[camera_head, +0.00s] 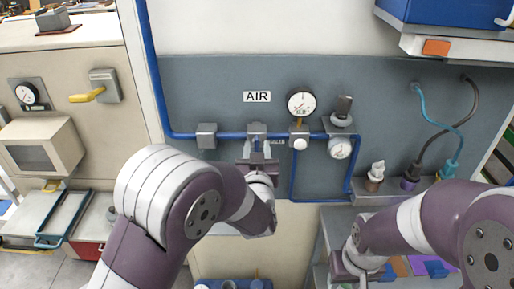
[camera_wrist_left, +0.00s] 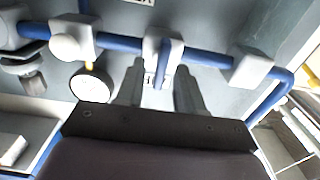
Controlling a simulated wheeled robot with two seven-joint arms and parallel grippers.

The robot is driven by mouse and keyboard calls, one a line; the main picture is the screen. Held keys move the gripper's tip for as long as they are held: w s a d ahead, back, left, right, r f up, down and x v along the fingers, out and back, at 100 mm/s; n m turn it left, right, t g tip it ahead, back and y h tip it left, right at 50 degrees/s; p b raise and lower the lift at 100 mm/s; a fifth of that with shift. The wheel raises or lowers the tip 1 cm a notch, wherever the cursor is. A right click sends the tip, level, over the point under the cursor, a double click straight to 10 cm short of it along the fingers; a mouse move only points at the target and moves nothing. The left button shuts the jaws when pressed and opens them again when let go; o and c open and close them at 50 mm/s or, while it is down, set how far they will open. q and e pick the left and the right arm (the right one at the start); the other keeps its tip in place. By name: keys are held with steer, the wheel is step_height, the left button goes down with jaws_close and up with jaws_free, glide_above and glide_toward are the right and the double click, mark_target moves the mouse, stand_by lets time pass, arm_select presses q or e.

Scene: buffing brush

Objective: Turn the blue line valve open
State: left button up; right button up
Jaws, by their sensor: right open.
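The blue line valve (camera_head: 257,130) is a grey block on the blue air pipe, below the AIR sign. In the left wrist view its grey body (camera_wrist_left: 151,46) shows at the top middle, with a blue lever (camera_wrist_left: 163,66) extending from it toward me. My left gripper (camera_head: 258,150) is at the valve. In the left wrist view its two fingers (camera_wrist_left: 159,88) stand apart on either side of the lever, with a visible gap. In the head view the wrist partly hides the lever. My right gripper (camera_head: 347,268) is open, low at the bottom, away from the valve.
A pressure gauge (camera_head: 301,103) and a regulator with a second gauge (camera_head: 340,148) sit right of the valve. A pipe bracket (camera_head: 207,135) is to its left. Cables (camera_head: 436,120) plug in at the right. A cabinet with a yellow handle (camera_head: 87,96) stands at left.

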arm_select(q)
steer(key=shift+c, duration=0.6)
jaws_close()
